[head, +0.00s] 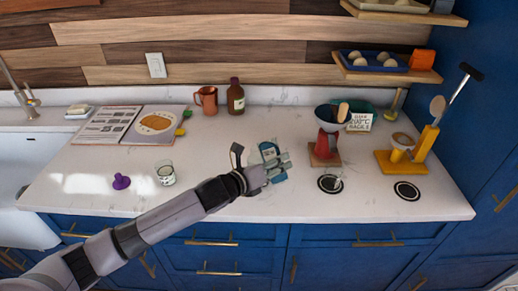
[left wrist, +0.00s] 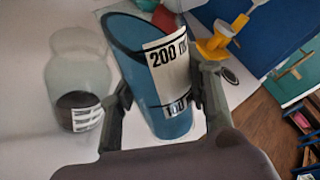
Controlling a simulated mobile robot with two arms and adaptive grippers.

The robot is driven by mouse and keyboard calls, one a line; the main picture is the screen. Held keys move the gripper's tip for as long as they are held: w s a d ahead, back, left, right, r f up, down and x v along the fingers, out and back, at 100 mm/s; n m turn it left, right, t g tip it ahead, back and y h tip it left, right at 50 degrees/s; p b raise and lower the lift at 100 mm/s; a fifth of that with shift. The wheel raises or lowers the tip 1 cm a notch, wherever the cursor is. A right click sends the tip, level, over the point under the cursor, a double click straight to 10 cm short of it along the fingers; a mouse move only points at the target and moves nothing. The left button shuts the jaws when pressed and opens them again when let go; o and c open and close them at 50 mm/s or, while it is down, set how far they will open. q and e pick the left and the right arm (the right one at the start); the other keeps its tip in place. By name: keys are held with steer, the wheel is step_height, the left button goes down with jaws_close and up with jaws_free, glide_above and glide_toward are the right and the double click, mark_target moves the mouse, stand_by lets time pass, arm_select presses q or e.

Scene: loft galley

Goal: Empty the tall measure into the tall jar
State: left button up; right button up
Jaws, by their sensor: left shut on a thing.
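My left gripper (head: 266,170) is shut around the tall blue measure (head: 269,150), over the middle of the counter. In the left wrist view, the measure (left wrist: 165,85) sits between the two fingers, tilted in the picture, with a dark rim and a white label reading 200 ml. Its contents are not clear. A clear jar (left wrist: 80,62) with dark contents at its bottom and a striped label stands left of the measure, apart from it. In the head view, a small clear labelled vessel (head: 166,174) stands behind my forearm. I cannot tell whether they are the same. My right gripper is out of view.
A clear, faint vessel shows at a black disc (head: 330,184); another disc (head: 407,191) lies to its right. A red scale (head: 325,150) with a dark bowl and a yellow stand (head: 425,145) are behind. A purple object (head: 121,182) lies left. The counter's front edge is near.

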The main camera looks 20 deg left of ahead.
mark_target(268, 154)
arm_select(q)
steer(key=shift+n, duration=0.3)
stand_by(0.4)
steer(key=shift+s+d+r+n+g+p, duration=0.1)
steer(key=shift+r+n+g+p, duration=0.45)
steer(key=shift+p, duration=0.45)
stand_by(0.3)
steer(key=shift+f+n+g+h, duration=0.25)
steer(key=shift+n+h, duration=0.15)
steer(key=shift+n, duration=0.35)
stand_by(0.7)
steer(key=shift+s+r+n+g+p, duration=0.1)
steer(key=shift+r+n+g+p, duration=0.2)
steer(key=shift+r+n+p, duration=0.3)
stand_by(0.9)
steer(key=shift+w+a+r+n+g+h+b, duration=0.25)
steer(key=shift+r+n+b, duration=0.2)
steer(key=shift+b, duration=0.35)
steer(key=shift+w+a+r+n+g+h+b, duration=0.15)
steer(key=shift+r+n+g+h+b, duration=0.2)
steer(key=shift+b, duration=0.4)
stand_by(1.5)
